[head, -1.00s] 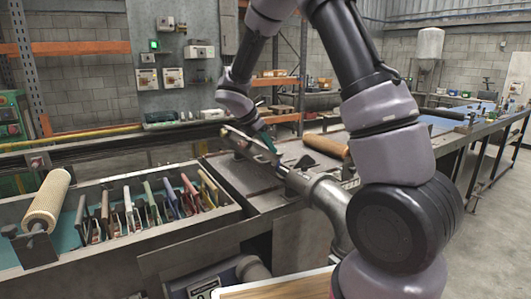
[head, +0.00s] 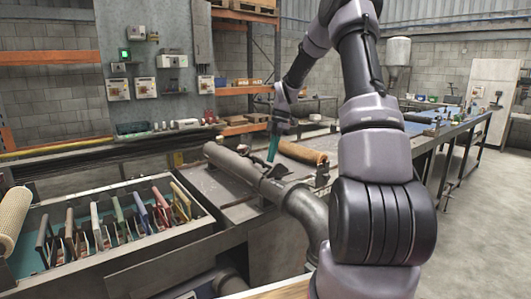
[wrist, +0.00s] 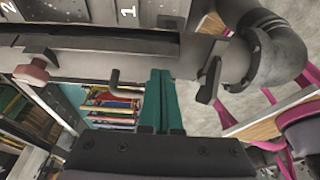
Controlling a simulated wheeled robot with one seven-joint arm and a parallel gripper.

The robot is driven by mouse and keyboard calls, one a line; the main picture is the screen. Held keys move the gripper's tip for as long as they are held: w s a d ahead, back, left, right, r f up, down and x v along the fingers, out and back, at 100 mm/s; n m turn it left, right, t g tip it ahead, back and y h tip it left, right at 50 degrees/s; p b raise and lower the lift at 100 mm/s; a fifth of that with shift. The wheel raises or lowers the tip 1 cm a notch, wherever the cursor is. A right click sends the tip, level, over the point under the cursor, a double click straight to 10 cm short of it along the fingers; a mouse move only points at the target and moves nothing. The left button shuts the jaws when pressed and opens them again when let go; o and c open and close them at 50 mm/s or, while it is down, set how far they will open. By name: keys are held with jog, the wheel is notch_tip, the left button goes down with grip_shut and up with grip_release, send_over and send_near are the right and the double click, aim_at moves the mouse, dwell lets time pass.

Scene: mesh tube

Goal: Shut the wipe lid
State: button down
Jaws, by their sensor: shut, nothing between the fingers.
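A grey metal tube (head: 228,160) lies slanting on the bench and joins a bent pipe; it also crosses the upper part of the wrist view (wrist: 75,66). A long dark panel (wrist: 110,42) lies along the tube and looks like the lid. I cannot tell whether it sits fully flush. A small bent hook (wrist: 115,82) sticks out from the tube's near side. My gripper (head: 271,160) has green fingers pressed together, pointing down beside the tube near its bent end. In the wrist view its fingertips (wrist: 160,72) are near the tube's edge, with nothing between them.
A tan roller (head: 302,152) lies on the bench behind my gripper. A tray (head: 125,255) of several coloured-handled tools stands at the left, with a mesh roller (head: 12,222) at its end. A dark clamp-like lever (wrist: 210,72) sits by the pipe elbow (wrist: 272,45).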

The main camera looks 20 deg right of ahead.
jog(key=shift+w+d+f, duration=0.2)
jog(key=shift+d+f, duration=0.4)
jog(key=shift+f, duration=0.15)
jog(key=shift+w+d+f, duration=0.2)
jog(key=shift+d+f, duration=0.4)
jog(key=shift+f, duration=0.2)
jog(key=shift+w+d+f, duration=0.2)
jog(key=shift+d+f, duration=0.4)
jog(key=shift+f, duration=0.15)
